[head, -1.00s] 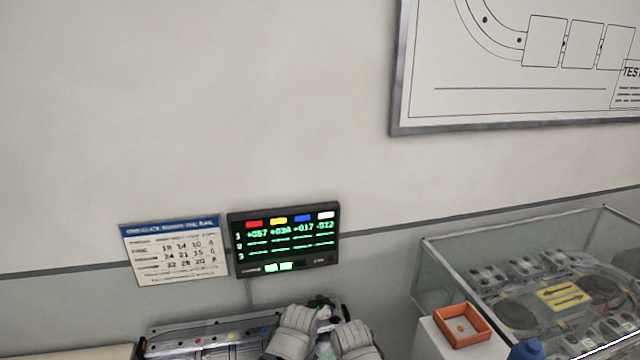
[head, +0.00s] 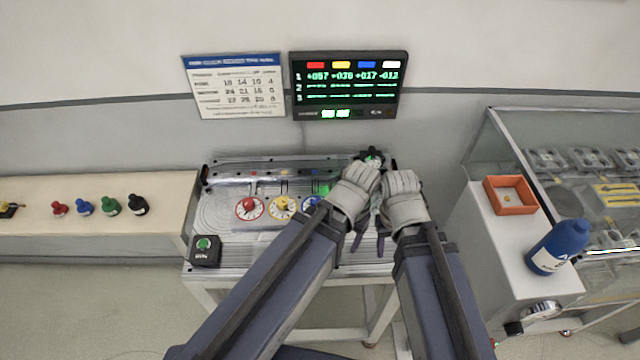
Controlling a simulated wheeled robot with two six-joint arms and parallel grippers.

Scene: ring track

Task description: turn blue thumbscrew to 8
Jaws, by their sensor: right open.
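The blue thumbscrew (head: 312,202) stands on a pale dial on the metal bench top, right of the red thumbscrew (head: 249,204) and yellow thumbscrew (head: 280,203). My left forearm and grey wrist cover the right part of its dial, so its setting cannot be read. My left gripper (head: 352,243) is right of the blue thumbscrew, its fingers mostly hidden. My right gripper (head: 381,238) is open beside it, farther right. Neither is seen touching the thumbscrew. The wall display (head: 348,86) shows +017 under blue. The card (head: 235,86) lists rows of numbers, too blurred to read surely.
A black box with a green button (head: 204,249) sits at the bench's left front. Several coloured knobs stand on the left counter (head: 100,236). At right are an orange tray (head: 510,195), a blue bottle (head: 559,246) and a glass case (head: 570,150).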

